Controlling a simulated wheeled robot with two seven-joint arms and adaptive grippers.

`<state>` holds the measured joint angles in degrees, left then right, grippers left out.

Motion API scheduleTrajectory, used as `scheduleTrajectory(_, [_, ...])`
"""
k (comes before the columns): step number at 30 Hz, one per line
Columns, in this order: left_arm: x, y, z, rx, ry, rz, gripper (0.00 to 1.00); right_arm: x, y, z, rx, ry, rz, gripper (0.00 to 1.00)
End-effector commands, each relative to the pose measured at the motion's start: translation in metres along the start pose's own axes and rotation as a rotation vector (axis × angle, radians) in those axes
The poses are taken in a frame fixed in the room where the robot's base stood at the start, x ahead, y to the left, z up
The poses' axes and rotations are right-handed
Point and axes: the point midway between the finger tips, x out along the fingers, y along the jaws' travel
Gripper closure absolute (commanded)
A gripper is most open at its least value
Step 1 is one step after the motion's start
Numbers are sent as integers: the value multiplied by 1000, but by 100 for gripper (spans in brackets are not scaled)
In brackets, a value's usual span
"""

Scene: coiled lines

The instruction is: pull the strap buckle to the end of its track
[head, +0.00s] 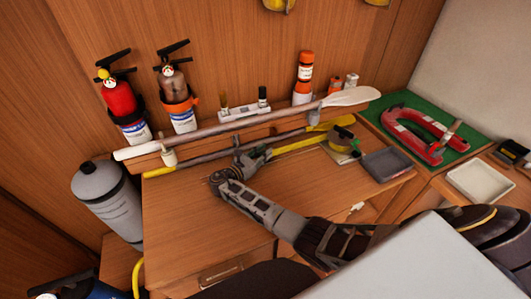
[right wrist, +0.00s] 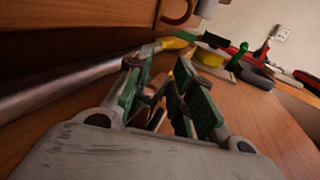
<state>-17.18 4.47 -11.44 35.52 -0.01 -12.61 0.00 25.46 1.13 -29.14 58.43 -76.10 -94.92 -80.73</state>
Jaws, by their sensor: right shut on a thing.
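My right gripper (head: 262,153) is low over the wooden worktop, its fingers pointing to the back right. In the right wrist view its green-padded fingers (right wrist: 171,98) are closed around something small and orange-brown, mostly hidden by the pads. The strap buckle does not show clearly; it lies at the fingers. The track cannot be made out for certain. My left gripper is not in view.
A long paddle (head: 225,128) and a thinner pole (head: 215,156) lie behind the gripper. A dark tray (head: 388,164) sits to the right. A red horseshoe-shaped float (head: 418,136) lies on a green mat (head: 390,102). The worktop's front left (head: 180,225) is clear.

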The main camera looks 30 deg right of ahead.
Motion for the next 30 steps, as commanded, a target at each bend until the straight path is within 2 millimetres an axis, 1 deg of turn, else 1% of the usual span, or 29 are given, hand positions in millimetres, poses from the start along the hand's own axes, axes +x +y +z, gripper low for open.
scheduleTrajectory(1, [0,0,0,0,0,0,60,-1,-2,-4,-7,5,-2,100])
scheduleTrajectory(5, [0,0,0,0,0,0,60,-1,-3,-5,-7,5,-2,100])
scheduleTrajectory(6, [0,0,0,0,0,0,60,-1,-3,-5,-7,5,-2,71])
scheduleTrajectory(10, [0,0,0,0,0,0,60,-1,-2,-4,-6,5,-2,55])
scheduleTrajectory(23, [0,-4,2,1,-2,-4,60,-2,-1,-1,-1,2,0,54])
scheduleTrajectory(26, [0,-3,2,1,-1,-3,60,-7,0,-1,-1,3,0,54])
scheduleTrajectory(30, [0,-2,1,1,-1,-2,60,-19,0,-2,-2,3,1,54])
